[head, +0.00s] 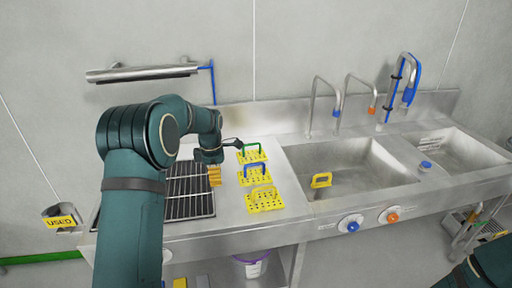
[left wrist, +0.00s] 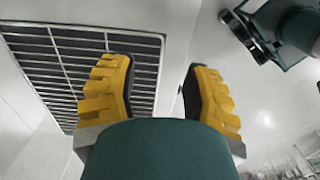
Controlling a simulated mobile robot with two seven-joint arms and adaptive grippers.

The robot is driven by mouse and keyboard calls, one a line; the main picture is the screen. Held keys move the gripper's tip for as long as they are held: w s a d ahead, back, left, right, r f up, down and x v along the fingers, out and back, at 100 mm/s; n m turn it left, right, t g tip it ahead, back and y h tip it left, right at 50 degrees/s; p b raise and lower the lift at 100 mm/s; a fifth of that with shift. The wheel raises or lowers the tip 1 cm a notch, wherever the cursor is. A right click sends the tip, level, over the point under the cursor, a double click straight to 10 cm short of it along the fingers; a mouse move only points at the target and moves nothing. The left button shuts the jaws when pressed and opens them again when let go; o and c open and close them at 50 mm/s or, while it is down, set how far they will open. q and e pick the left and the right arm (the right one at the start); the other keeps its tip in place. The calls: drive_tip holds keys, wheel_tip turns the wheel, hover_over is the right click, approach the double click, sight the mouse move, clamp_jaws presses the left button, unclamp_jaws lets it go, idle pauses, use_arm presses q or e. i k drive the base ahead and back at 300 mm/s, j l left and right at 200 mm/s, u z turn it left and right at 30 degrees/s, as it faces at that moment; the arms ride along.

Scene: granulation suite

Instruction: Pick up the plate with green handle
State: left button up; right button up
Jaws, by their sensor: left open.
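The yellow perforated plate with a green handle (head: 253,157) lies on the steel counter, at the back of a row of three plates. The plate with a blue handle (head: 254,179) is just in front of it, and the plate with a yellow handle (head: 266,204) is at the front. My left gripper (head: 215,177) is left of the row, near the right edge of the drain grate, apart from the green-handled plate. In the left wrist view its yellow-padded fingers (left wrist: 159,70) are spread with nothing between them. My right gripper is out of view.
A black drain grate (head: 188,190) lies under my left arm. The sink basin (head: 350,160) is right of the plates, with a yellow handle (head: 321,180) at its front edge. Taps (head: 335,100) stand behind it. The counter between grate and plates is narrow and clear.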

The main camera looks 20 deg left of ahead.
sight(244, 157)
drive_tip(key=i, duration=1.2)
